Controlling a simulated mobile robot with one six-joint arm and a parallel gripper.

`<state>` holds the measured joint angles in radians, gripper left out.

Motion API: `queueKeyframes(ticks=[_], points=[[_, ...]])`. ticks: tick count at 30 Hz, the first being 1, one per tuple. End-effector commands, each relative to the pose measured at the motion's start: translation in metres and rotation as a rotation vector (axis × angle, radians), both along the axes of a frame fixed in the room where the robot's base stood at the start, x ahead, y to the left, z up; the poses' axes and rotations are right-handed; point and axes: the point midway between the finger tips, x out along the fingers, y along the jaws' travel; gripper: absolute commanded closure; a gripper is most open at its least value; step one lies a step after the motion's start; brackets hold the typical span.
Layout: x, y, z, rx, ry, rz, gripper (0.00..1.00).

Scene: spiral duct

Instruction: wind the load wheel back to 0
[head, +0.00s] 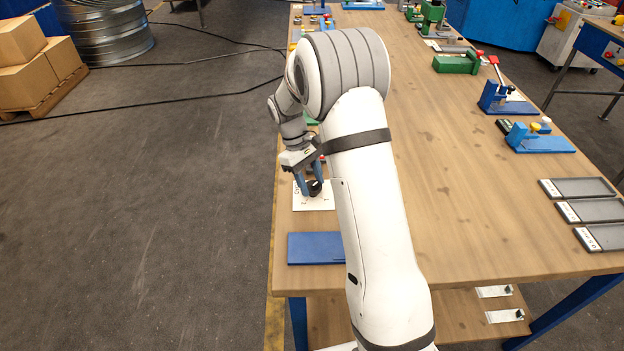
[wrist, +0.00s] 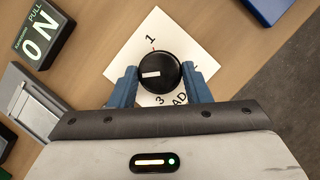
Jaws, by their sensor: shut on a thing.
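The load wheel is a round black knob (wrist: 158,73) on a white dial plate (wrist: 127,58) in the wrist view. Its white mark points left in that view, between the 1 and the 3. The "1", the "3" and the letters "AD" show on the plate; the rest of the lettering is covered by the knob and fingers. My gripper (wrist: 160,85) has its blue fingers shut on the knob's two sides. In the head view my gripper (head: 312,190) is down at the knob over the white plate (head: 322,203) near the table's left edge.
A blue plate (head: 316,248) lies just in front of the dial. Grey trays (head: 583,187) and blue and green fixtures (head: 540,140) line the table's right side. The middle is clear.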

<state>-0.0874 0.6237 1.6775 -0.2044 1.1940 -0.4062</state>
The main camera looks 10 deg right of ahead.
Motion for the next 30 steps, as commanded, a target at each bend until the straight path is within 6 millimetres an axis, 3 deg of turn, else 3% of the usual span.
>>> queueKeyframes(ticks=[15, 30], points=[[-0.0022, 0.0021, 0.0003, 0.0, 0.0, 0.334, 0.8], [-0.0024, 0.0022, 0.0002, 0.001, -0.001, 0.396, 0.79]])
